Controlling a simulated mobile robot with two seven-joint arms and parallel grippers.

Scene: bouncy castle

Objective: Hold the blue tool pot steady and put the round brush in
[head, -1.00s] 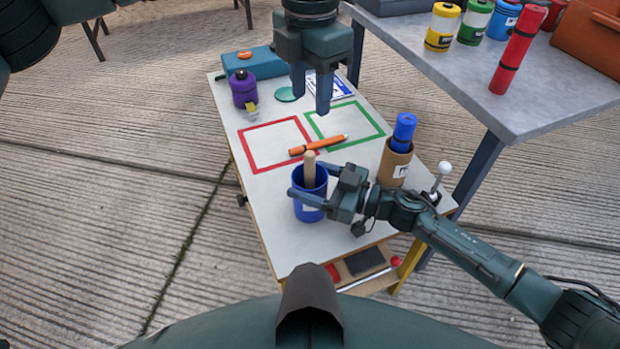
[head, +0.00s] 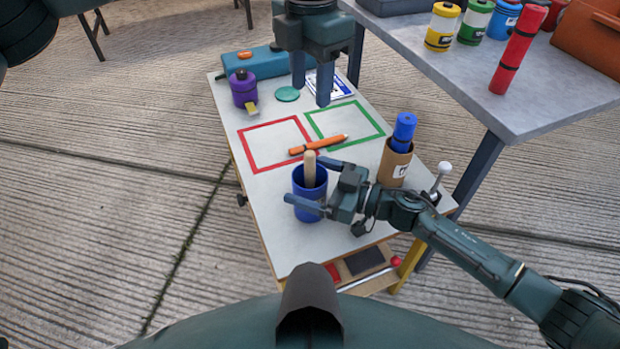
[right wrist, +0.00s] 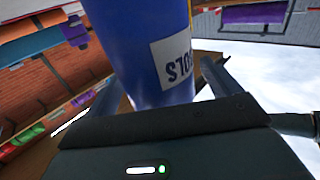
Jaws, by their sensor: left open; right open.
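The blue tool pot (head: 309,212) stands upright near the front of the small table. A thick pale wooden handle (head: 310,168) sticks up out of it; what is at its lower end is hidden inside, so I cannot tell if it is the round brush. My right gripper (head: 299,180) is open, its fingers on either side of the pot. In the right wrist view the pot (right wrist: 130,45) shows between the fingers with a white label. I cannot tell if the fingers touch it. My left gripper (head: 311,96) is open and empty, pointing down above the table's back half.
An orange marker-like tool (head: 318,145) lies across the red (head: 246,150) and green (head: 383,130) outlined squares. A cardboard tube (head: 391,168) with a blue roll stands right of the pot. A purple bottle (head: 243,90) and teal case (head: 240,64) are behind. A higher grey table (head: 520,110) stands right.

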